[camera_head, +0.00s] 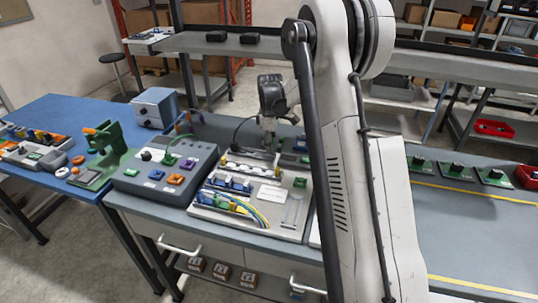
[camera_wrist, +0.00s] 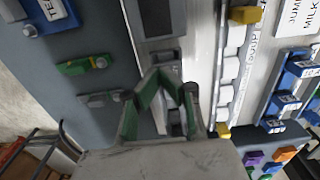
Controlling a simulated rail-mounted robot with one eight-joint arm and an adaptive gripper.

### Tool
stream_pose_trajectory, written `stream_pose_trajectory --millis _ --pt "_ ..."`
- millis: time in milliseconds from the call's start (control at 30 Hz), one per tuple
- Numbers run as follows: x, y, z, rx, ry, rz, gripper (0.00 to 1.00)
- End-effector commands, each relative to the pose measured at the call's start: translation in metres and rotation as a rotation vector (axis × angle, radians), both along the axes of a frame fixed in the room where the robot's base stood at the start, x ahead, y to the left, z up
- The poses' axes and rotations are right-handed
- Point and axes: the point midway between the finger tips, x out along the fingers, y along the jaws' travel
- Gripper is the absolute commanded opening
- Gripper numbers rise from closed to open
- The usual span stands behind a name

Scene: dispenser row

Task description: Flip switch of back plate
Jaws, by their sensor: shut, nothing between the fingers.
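The back plate (camera_head: 225,212) is a light board on the bench, with blue blocks, a white row of parts and yellow and blue wires. In the wrist view its light surface (camera_wrist: 292,14) shows at the upper right, beside white rocker-like parts (camera_wrist: 235,55). My gripper (camera_head: 268,143) reaches down at the board's rear edge. The fingers hide part of this strip. I cannot tell which part is the switch, or whether the fingertips touch anything.
A grey control box (camera_head: 165,172) with coloured buttons stands left of the plate. A dark display-like block (camera_wrist: 156,17) lies beyond my fingers. Green (camera_wrist: 85,64) and grey (camera_wrist: 104,97) blocks lie left of them. My arm hides the bench right of the plate.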

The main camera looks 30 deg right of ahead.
Motion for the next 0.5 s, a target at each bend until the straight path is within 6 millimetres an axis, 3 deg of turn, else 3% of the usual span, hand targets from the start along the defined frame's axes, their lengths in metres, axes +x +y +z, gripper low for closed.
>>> stream_pose_trajectory --millis 500 --pt "-0.0003 0.0003 -0.0074 0.001 0.001 0.000 0.00"
